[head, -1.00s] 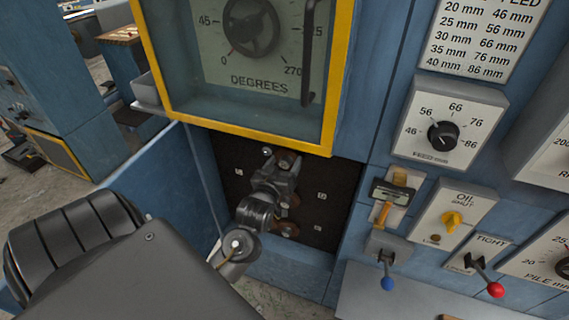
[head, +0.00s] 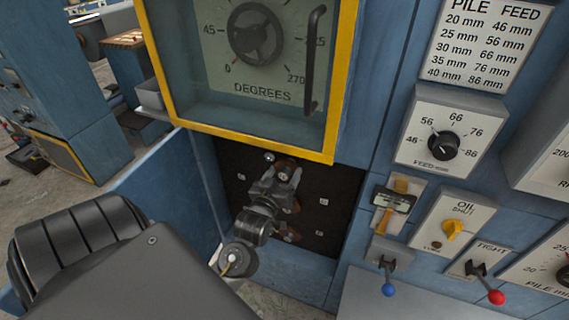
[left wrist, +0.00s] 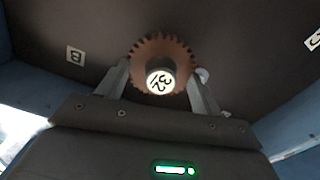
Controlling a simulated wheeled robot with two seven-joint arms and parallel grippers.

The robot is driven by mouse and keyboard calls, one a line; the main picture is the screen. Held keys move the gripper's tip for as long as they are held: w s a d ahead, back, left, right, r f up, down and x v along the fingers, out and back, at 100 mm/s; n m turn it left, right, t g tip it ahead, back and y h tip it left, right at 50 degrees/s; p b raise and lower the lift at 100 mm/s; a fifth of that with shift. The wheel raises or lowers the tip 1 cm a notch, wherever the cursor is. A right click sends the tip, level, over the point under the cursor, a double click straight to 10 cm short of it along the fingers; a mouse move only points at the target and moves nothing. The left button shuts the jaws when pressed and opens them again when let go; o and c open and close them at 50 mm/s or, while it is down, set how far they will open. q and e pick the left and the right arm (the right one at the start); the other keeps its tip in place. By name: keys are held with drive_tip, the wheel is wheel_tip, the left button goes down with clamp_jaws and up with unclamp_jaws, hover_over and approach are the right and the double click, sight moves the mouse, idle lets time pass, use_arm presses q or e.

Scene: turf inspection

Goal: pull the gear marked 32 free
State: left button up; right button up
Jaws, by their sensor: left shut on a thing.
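The gear marked 32 (left wrist: 142,52) is brown and toothed, with a white hub label, and shows in the left wrist view. My left gripper (left wrist: 160,84) is shut on it, one finger on each side of the hub. My right gripper is not in view.
A blue panel (head: 165,192) stands at the recess's left. The yellow-framed window (head: 245,135) overhangs it. Levers with a blue knob (head: 388,290) and a red knob (head: 496,297) stick out at right.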

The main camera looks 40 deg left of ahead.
use_arm(q)
drive_tip(key=shift+s, duration=0.1)
drive_tip(key=shift+p+v, duration=0.55)
drive_tip(key=shift+v, duration=1.9)
